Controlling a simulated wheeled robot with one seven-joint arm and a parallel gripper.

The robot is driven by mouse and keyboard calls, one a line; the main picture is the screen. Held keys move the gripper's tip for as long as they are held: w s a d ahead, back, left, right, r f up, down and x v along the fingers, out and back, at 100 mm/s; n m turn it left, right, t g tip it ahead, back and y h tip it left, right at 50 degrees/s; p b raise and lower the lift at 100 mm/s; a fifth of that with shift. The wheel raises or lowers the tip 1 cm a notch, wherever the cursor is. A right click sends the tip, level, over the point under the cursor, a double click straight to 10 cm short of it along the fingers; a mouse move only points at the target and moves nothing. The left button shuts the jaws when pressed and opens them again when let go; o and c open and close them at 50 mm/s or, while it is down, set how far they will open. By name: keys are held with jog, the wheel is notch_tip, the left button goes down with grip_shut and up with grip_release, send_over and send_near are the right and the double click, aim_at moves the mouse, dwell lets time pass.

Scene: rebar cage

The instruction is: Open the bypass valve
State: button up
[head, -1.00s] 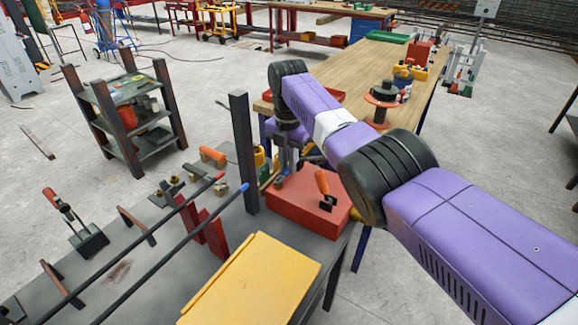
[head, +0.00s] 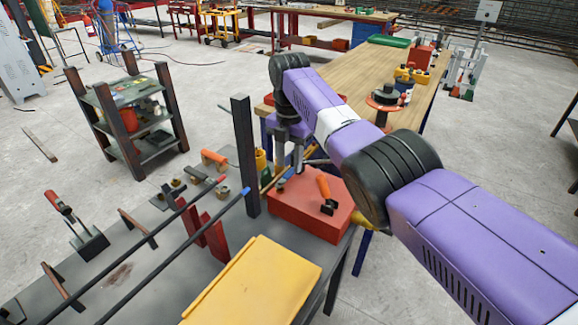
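My gripper (head: 289,158) points down at the back edge of the dark workbench, just right of the black upright post and behind the red box. Its two grey fingers look apart, with nothing clearly held between them. The red box (head: 305,213) carries an orange-handled lever (head: 324,188) on top, in front of and to the right of my gripper. Another orange handle (head: 214,158) lies left of the post, near small brass-coloured fittings (head: 222,192). I cannot tell for certain which part is the bypass valve. The fingertips' surroundings are partly hidden.
The black post (head: 245,155) stands close to the left of my gripper. Two long dark bars (head: 165,253) slant across the bench, resting near red supports (head: 213,235). A yellow case (head: 255,283) lies at the front. A wooden table (head: 425,70) stands behind my arm.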

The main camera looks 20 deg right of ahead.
aim_at(289, 173)
jog(key=shift+r, duration=2.8)
